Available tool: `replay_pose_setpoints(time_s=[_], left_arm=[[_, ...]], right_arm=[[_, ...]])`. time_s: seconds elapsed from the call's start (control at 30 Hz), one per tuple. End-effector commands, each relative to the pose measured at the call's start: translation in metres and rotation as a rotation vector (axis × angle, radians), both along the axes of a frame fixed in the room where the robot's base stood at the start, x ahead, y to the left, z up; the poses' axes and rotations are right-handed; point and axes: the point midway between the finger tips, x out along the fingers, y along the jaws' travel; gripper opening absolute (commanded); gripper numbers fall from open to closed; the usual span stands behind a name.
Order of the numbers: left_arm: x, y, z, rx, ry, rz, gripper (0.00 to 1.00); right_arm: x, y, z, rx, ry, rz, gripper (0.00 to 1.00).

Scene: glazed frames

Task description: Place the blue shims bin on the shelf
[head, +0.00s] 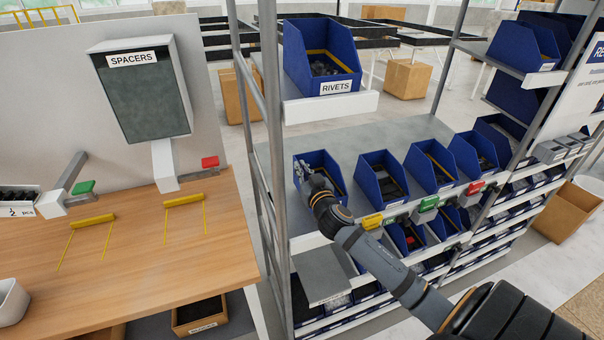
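A blue bin (326,166) stands at the left end of the middle shelf (375,143). Its front is largely covered by my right gripper (306,178), so no label can be read and I cannot tell whether it is the shims bin. My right gripper is at the bin's front left, at its front wall, with the arm coming in from the lower right. The fingers are small and overlap the bin; I cannot tell whether they are closed on it. My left gripper is not in view.
More blue bins (380,178) stand in a row to the right. The rivets bin (322,57) sits on the upper shelf. A grey upright (268,150) stands close left of the gripper. Yellow, green and red tags (373,221) line the shelf edge. A wooden bench (140,250) is left.

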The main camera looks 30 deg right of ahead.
Motion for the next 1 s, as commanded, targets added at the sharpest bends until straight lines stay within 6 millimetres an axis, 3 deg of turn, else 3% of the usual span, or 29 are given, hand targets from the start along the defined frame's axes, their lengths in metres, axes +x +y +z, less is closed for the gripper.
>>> replay_pose_setpoints(time_s=[0.1,0.67,0.7,0.83,1.0], left_arm=[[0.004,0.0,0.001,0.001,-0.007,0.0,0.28],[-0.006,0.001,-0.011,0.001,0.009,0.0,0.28],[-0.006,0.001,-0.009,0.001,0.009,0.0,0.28],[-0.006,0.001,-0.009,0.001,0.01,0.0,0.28],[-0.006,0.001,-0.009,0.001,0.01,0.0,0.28]], right_arm=[[0.0,0.001,-0.013,0.0,-0.001,0.001,0.0],[0.0,0.001,-0.023,-0.003,-0.002,0.002,0.0],[0.0,0.0,-0.022,-0.001,-0.001,0.001,0.09],[0.0,0.0,-0.022,-0.001,0.0,0.001,0.27],[0.0,0.0,-0.022,-0.001,0.0,0.001,0.28]])
